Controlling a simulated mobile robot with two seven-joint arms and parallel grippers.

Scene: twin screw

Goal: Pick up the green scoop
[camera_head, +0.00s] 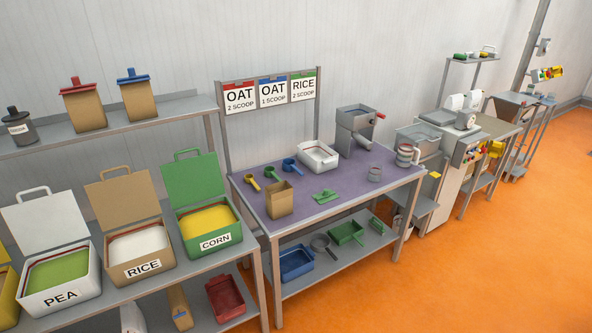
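A green scoop (271,175) lies on the purple-topped table (345,190), near its back left. It sits between a yellow scoop (251,184) on its left and a blue scoop (291,166) on its right. The three scoops are apart. Neither of my grippers shows in the head view, and nothing is seen holding the green scoop.
An open brown paper bag (279,201) stands in front of the scoops. A flat green item (325,195), a white tub (318,157) and a grey machine (355,131) are also on the table. Open PEA, RICE and CORN (215,242) bins stand left. Orange floor in front is clear.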

